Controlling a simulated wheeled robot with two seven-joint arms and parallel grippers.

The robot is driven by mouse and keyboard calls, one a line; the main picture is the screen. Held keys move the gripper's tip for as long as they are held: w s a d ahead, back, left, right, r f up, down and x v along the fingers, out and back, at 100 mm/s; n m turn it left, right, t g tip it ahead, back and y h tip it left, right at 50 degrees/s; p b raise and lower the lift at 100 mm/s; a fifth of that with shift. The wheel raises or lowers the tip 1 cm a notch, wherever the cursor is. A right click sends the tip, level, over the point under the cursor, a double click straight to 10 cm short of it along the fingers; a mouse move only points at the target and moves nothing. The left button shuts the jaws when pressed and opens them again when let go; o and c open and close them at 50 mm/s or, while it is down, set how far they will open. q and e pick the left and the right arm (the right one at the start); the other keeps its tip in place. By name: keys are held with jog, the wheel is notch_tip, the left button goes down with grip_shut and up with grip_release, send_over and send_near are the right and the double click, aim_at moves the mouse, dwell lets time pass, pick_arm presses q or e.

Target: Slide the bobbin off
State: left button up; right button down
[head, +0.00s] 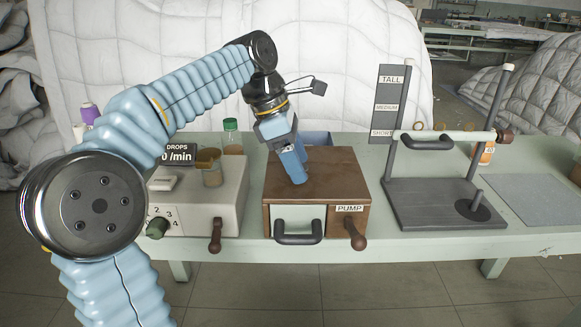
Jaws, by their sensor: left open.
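No thing is clearly recognisable as the bobbin. A dark grey stand (440,205) on the right of the table has two uprights. A pale horizontal rod (460,135) runs between them, with a brown knob (505,136) at its right end. A dark handle (427,142) is at the rod's left part. A short peg (477,200) rises from a dark disc on the stand's base. My left gripper (296,178) is open, pointing down over the brown wooden box, left of and apart from the stand. Its fingers hide part of the box top. My right gripper is out of view.
The brown box (340,180) marked PUMP has a front handle and a side knob. Left of it is a cream device (200,205) with a beaker (209,165) and a green-capped bottle (232,138) near it. A grey mat (535,198) lies at right. White duvets are heaped behind.

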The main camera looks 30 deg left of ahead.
pick_arm(q)
jog(key=shift+d+f, duration=0.1)
jog(key=shift+f, duration=0.1)
jog(key=c, duration=1.2)
jog(key=shift+r, duration=2.25)
